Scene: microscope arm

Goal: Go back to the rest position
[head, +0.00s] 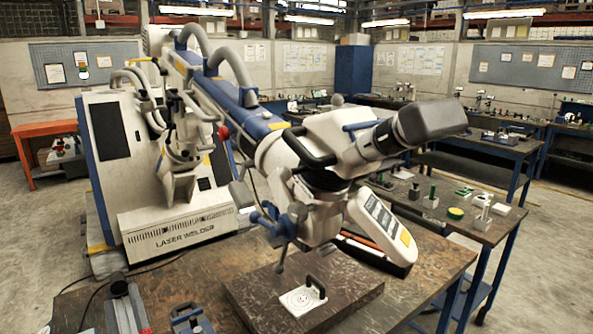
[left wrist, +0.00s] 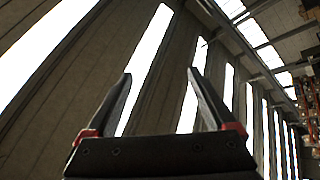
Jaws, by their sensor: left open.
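My left gripper (left wrist: 160,74) shows in the left wrist view with its two dark fingers apart and nothing between them. The fingers have red parts at their bases. In the head view I cannot clearly pick out either gripper. The microscope arm (head: 235,105), blue and white, reaches from the laser welder (head: 160,170) over the workbench. Its eyepiece head (head: 345,145) hangs above the bench.
The workbench (head: 405,270) bears a dark slab (head: 350,290) with a small white plate with a dark handle (head: 303,297) on it. A side bench (head: 480,225) stands to the right, with open floor beyond.

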